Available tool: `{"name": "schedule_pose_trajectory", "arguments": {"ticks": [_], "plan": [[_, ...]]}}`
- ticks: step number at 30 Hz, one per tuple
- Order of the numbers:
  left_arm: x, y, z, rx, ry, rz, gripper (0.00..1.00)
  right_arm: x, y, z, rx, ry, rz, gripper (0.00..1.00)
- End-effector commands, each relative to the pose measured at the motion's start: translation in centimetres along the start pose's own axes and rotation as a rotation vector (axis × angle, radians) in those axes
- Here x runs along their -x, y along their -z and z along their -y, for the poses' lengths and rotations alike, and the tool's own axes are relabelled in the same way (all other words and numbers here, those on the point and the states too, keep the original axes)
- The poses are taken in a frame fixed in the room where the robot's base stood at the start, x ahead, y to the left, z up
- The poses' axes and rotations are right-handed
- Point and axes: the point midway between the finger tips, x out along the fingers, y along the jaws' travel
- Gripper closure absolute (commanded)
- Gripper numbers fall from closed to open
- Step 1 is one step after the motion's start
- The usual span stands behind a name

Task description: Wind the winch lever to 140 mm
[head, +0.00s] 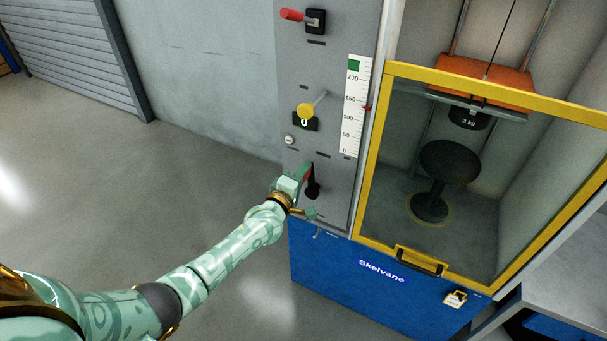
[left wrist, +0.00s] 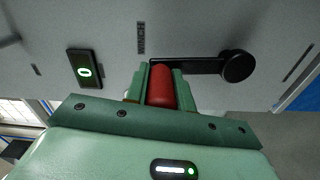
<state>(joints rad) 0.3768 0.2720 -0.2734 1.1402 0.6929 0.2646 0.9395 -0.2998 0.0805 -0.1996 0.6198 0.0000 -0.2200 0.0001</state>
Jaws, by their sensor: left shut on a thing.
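The winch lever is a black crank arm with a red handle, low on the grey panel. In the head view its black hub and arm (head: 313,190) show beside my gripper. My left gripper (head: 302,179) is shut on the red handle; in the left wrist view the handle (left wrist: 161,87) sits between the green fingers, with the black arm running right to the round hub (left wrist: 238,66). My right gripper is not in view.
A yellow-framed guard (head: 372,150) stands right of the panel. Behind it are a black stool (head: 449,162) and a 3 kg weight (head: 468,119) above it. Floor at left is clear.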

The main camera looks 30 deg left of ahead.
Motion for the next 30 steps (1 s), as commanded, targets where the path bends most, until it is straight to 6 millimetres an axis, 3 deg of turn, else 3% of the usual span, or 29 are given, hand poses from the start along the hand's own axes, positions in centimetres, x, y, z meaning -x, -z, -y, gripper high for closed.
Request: {"name": "schedule_pose_trajectory", "arguments": {"ticks": [1,2,4,13,17,30], "plan": [[0.0,0.1,0.1,-0.001,0.001,-0.001,1.0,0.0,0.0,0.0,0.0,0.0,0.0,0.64],[0.0,0.1,0.1,-0.001,0.001,-0.001,0.73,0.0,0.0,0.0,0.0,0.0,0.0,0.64],[0.0,0.1,0.1,-0.001,0.001,-0.001,0.54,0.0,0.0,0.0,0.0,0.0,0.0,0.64],[0.1,0.0,0.0,-0.001,0.001,0.0,0.54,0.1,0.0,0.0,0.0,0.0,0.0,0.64],[1.4,0.0,-0.1,-0.002,0.002,0.0,0.54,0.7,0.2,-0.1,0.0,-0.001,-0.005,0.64],[12.5,0.1,-0.2,-0.001,0.003,0.0,0.54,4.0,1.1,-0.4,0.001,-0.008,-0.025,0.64]]}}
